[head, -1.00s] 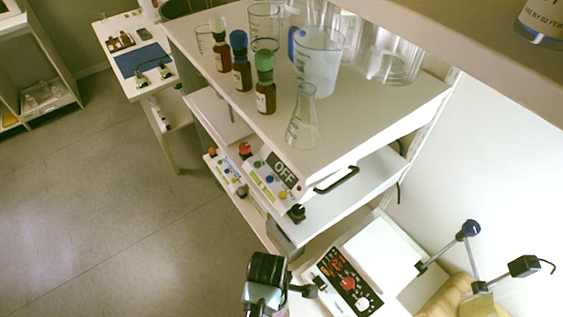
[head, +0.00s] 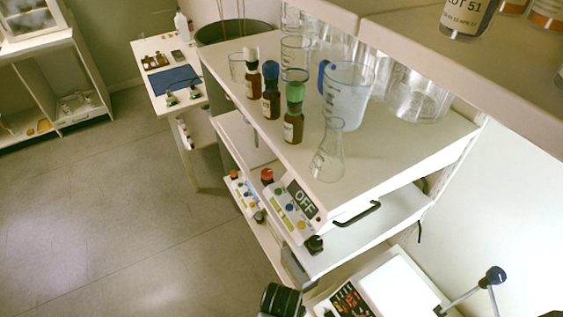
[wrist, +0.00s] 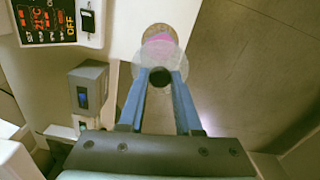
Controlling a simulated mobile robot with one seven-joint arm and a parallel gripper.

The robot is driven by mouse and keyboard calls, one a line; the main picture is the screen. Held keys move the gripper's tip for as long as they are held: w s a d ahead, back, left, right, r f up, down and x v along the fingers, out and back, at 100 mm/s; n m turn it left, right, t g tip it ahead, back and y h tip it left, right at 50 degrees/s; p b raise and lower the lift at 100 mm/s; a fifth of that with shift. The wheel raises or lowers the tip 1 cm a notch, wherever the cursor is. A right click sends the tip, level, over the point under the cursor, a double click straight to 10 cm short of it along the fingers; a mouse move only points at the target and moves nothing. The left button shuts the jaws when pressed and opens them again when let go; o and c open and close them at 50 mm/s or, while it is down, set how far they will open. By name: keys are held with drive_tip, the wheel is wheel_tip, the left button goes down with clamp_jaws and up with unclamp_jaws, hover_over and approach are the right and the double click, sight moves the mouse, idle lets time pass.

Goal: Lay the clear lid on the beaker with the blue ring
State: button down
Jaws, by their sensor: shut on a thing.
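My gripper (wrist: 160,78) has its blue fingers closed on a small black knob (wrist: 160,77) in the wrist view. The knob appears to belong to the clear lid (wrist: 137,68), a see-through disc just beyond the fingertips. A round vessel with pink in it (wrist: 160,42) shows behind the lid, partly through it; I cannot tell the gap between them. No blue ring can be made out on it. The head view does not show the fingers or lid.
The white cart (head: 420,140) carries brown dropper bottles (head: 293,125), a flask (head: 328,160), a blue-handled jug (head: 345,95) and other glassware. In the wrist view, a display unit (wrist: 45,22) and a grey box (wrist: 88,90) stand left; floor (wrist: 250,70) lies right.

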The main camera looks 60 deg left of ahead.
drive_tip(key=shift+f+b, duration=2.1)
drive_tip(key=shift+b, duration=0.2)
drive_tip(key=shift+f+b, duration=0.45)
drive_tip(key=shift+f, duration=0.45)
drive_tip(key=c, duration=0.5)
unclamp_jaws()
wheel_tip(320, 180, up, 13)
